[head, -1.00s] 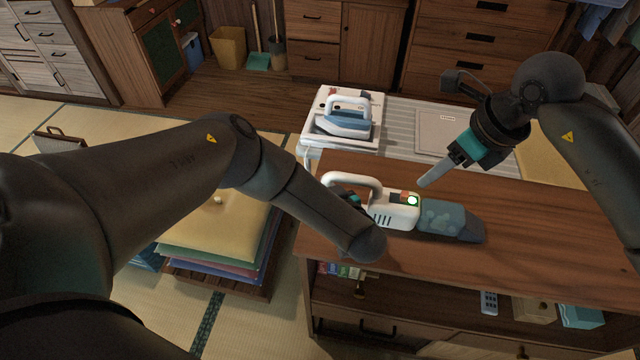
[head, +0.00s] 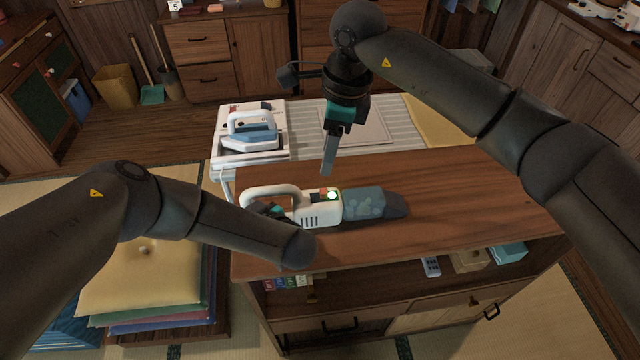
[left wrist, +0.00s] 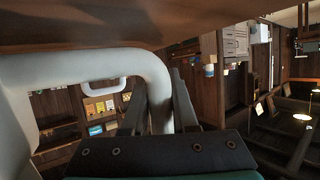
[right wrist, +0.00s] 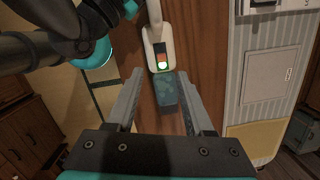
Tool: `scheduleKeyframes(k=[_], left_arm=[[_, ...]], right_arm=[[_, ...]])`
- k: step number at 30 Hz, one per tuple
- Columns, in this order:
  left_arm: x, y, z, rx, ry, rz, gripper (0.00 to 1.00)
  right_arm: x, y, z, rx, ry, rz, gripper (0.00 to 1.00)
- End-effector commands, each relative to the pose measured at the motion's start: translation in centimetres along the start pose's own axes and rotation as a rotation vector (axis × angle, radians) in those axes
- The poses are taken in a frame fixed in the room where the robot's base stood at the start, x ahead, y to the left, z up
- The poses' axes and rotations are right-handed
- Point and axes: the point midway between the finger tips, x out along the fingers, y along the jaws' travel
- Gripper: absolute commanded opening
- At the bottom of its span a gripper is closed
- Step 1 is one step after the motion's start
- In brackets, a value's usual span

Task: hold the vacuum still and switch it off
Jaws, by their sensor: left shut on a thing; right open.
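The handheld vacuum (head: 318,208) lies on the wooden cabinet top, with a white body, loop handle and a clear bluish dust cup toward the right. A switch panel on its top has an orange-red part and a glowing green-white light (head: 333,195); the panel also shows in the right wrist view (right wrist: 161,58). My left gripper (head: 268,208) is shut on the white handle, which passes between its fingers in the left wrist view (left wrist: 155,85); my forearm partly hides it in the head view. My right gripper (head: 328,172) is open and empty, pointing down just above and behind the switch panel.
A blue and white iron (head: 252,132) stands on a white tray behind the cabinet top (head: 450,200). A stack of cushions (head: 145,270) is at the left. The cabinet top right of the vacuum is clear. A remote (head: 430,267) lies on the shelf below.

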Motion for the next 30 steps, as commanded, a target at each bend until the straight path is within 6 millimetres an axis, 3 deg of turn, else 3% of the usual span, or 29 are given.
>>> scheduleKeyframes(k=[7,12,30], left_arm=[[0.0,0.0,0.0,-0.001,0.0,0.0,0.0],[0.0,0.0,0.0,-0.001,0.0,0.0,0.0],[0.0,0.0,0.0,0.0,0.0,0.0,0.0]], right_arm=[[-1.4,-0.8,1.1,-0.213,0.123,0.038,0.53],[-1.0,-0.8,1.0,-0.251,0.147,0.05,0.53],[9.1,-0.5,-0.5,-0.249,0.145,0.048,0.53]])
